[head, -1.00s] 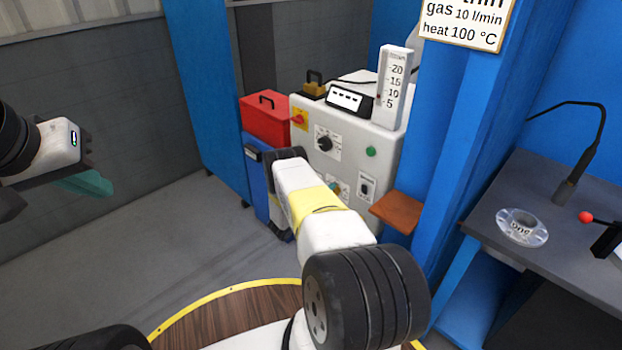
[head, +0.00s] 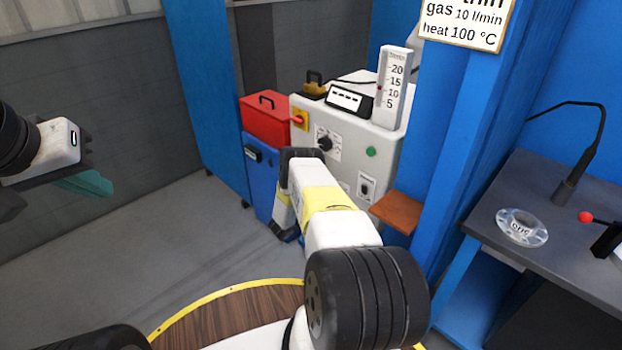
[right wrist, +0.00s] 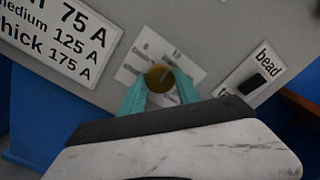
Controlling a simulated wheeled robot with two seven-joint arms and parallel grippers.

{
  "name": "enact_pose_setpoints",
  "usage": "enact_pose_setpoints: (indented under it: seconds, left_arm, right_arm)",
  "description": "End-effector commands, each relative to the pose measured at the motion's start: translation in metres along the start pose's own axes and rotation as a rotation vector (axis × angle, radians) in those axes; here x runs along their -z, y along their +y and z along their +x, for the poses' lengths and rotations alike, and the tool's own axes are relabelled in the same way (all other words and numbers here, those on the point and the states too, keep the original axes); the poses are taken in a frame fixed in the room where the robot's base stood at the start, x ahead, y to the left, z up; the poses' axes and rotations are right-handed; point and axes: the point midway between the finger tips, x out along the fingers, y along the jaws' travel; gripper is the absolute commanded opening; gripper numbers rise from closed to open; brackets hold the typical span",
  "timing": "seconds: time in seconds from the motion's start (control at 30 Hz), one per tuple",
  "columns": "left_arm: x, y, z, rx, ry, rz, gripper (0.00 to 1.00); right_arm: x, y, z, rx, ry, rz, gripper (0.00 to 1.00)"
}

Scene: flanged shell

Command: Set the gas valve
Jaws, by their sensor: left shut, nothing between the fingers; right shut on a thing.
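The gas valve is a round brass knob (right wrist: 158,82) on the grey front panel of the machine, in the right wrist view. My right gripper (right wrist: 161,77) is shut on it, one teal finger on each side. In the head view my own arm hides the knob and this gripper. The white flow gauge (head: 393,88) stands on the machine with a scale from 5 to 20. Its small dark red mark is near 10; the exact reading is too small to tell. The sign (head: 465,22) reads gas 10 l/min. My left gripper (head: 85,183) is shut and empty at far left.
The machine (head: 385,145) also carries a black rotary switch (head: 325,144), a green button (head: 371,152) and a bead switch (right wrist: 256,84). A red toolbox (head: 266,120) stands beside it. A brown shelf (head: 396,211) juts out at its right. A grey bench (head: 500,185) is at right.

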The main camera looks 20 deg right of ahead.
Motion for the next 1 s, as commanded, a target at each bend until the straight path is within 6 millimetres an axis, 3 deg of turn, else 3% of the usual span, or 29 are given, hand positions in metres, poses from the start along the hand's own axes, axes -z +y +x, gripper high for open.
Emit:
enact_pose_setpoints:
  seconds: [0.7, 0.73, 0.8, 1.0]
  left_arm:
    - [0.0000, 0.0000, 0.0000, 0.000, 0.000, 0.000, 0.00]
    - [0.0000, 0.0000, 0.0000, 0.000, 0.000, 0.000, 0.00]
    - [0.0000, 0.0000, 0.0000, 0.000, 0.000, 0.000, 0.00]
    - [0.0000, 0.0000, 0.0000, 0.000, 0.000, 0.000, 0.00]
  right_arm:
    - [0.0018, 0.0010, -0.0011, -0.003, 0.002, 0.069, 0.00]
    - [0.0017, 0.0010, -0.0011, -0.003, 0.002, 0.069, 0.44]
    - [0.0016, 0.0010, -0.0010, -0.003, 0.002, 0.069, 0.58]
    - [0.0009, 0.0005, -0.0005, -0.002, 0.001, 0.070, 0.60]
